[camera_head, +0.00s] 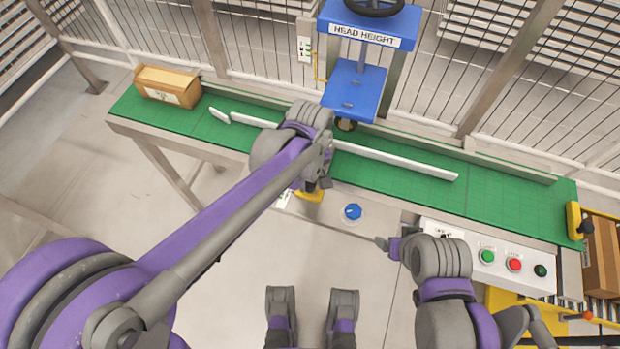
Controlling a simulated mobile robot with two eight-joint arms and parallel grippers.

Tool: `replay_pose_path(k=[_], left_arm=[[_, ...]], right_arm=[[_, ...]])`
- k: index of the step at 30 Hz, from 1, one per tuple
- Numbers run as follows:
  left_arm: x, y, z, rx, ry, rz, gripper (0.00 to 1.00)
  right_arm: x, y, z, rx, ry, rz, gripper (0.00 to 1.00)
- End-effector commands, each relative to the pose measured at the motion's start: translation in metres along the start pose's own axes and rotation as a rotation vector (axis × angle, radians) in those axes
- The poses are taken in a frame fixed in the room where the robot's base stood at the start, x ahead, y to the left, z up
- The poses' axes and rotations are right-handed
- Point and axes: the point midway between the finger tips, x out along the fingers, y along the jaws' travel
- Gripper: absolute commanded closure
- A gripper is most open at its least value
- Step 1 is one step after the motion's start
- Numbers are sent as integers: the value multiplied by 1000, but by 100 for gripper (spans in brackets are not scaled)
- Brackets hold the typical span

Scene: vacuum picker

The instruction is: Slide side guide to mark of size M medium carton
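The side guide is a long white rail (395,160) lying lengthwise over the green conveyor belt, with a short angled piece (219,115) at its left end. My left arm hides part of its middle. My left gripper (318,184) is at the belt's front edge, by a yellow part (307,194) that is mostly covered. Its fingers are too hidden to tell if they hold it. A small pale label (283,199) shows beside it, unreadable here. My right gripper (386,244) is in front of the control panel, apart from the guide; its finger opening is unclear.
A brown carton (168,86) sits on the belt's left end. The blue head (368,32) marked HEAD HEIGHT stands behind the belt. A blue knob (352,212) and a button panel (487,258) line the front. Another carton (600,258) is at right.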

Motion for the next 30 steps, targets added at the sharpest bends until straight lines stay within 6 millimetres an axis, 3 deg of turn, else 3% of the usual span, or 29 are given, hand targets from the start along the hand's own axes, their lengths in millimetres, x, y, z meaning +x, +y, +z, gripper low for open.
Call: replay_pose_path(k=[1,3,30], left_arm=[[0,0,0,0,0,0,89],[0,0,0,0,0,0,100],[0,0,0,0,0,0,100]], right_arm=[[0,0,0,0,0,0,19],[0,0,0,0,0,0,19],[0,0,0,0,0,0,19]])
